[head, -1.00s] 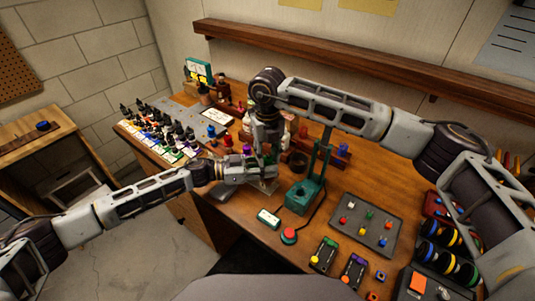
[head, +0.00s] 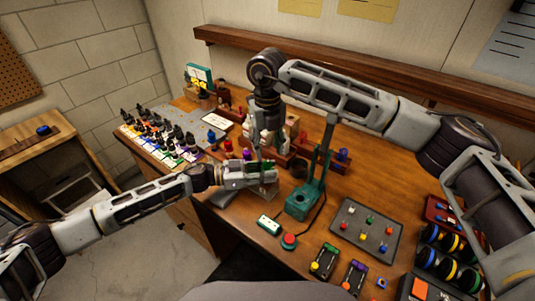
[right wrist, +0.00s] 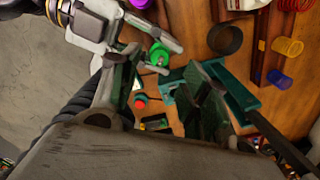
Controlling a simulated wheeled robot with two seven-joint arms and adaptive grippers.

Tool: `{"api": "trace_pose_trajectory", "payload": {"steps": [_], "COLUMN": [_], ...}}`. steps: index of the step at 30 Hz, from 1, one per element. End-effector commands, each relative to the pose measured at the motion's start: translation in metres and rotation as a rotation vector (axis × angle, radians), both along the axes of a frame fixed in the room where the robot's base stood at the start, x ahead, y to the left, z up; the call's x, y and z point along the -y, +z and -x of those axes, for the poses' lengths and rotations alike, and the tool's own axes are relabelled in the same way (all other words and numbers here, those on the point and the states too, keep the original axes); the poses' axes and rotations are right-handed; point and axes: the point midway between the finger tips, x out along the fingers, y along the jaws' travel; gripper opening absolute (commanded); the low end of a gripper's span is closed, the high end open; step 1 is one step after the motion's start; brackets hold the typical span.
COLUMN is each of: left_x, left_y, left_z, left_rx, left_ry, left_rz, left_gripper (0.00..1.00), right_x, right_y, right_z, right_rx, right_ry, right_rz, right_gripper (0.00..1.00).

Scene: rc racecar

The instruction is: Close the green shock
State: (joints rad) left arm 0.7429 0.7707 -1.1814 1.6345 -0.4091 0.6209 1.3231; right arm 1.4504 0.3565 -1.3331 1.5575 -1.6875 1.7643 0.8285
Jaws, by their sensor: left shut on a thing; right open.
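A small green piece, apparently the green shock (right wrist: 158,53), is between the fingers of my left gripper (right wrist: 170,55) in the right wrist view. In the head view my left gripper (head: 268,173) is shut on it over the near part of the bench, left of the teal press; a bit of green shows at its fingers. My right gripper (head: 266,150) points down just above the left one. In the right wrist view its open fingers (right wrist: 163,75) stand either side of the green piece, with nothing visibly clamped. The shock's lower part is hidden.
The teal press (head: 300,203) stands close right of the grippers. A red button (head: 289,240) is in front of it. A grey tray (head: 350,246) with coloured pieces lies to the right. Several dark shock parts (head: 165,135) stand on the left. A wall shelf (head: 350,68) runs behind.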

Motion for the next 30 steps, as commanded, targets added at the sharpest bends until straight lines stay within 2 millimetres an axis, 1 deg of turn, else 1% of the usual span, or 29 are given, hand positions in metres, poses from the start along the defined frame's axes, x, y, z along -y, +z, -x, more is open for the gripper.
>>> {"api": "trace_pose_trajectory", "payload": {"steps": [1,6,12,18,26,27,30], "left_x": [0.000,0.000,0.000,0.000,0.000,0.000,0.000], "left_y": [0.000,0.000,0.000,0.000,0.000,0.000,0.000], "left_z": [0.000,0.000,0.000,0.000,0.000,0.000,0.000], "left_rx": [0.000,0.000,0.000,0.000,0.000,0.000,0.000], "left_ry": [0.000,0.000,0.000,0.000,0.000,0.000,0.000], "left_rz": [0.000,0.000,0.000,0.000,0.000,0.000,0.000], "left_gripper": [0.00,0.00,0.00,0.00,0.00,0.30,0.43], "right_x": [0.000,0.000,0.000,0.000,0.000,0.000,0.000], "right_y": [0.009,0.033,0.054,0.062,0.063,0.062,0.062], "right_z": [0.000,-0.001,-0.001,0.000,0.000,0.000,0.000], "right_rx": [0.002,0.001,0.001,0.000,0.000,0.000,0.000], "right_ry": [0.000,-0.001,-0.001,0.000,0.000,0.000,-0.001], "right_rz": [-0.001,0.000,0.000,-0.001,-0.001,-0.001,-0.001], "right_gripper": [0.46,0.46,0.46,0.46,0.46,0.46,0.46]}}
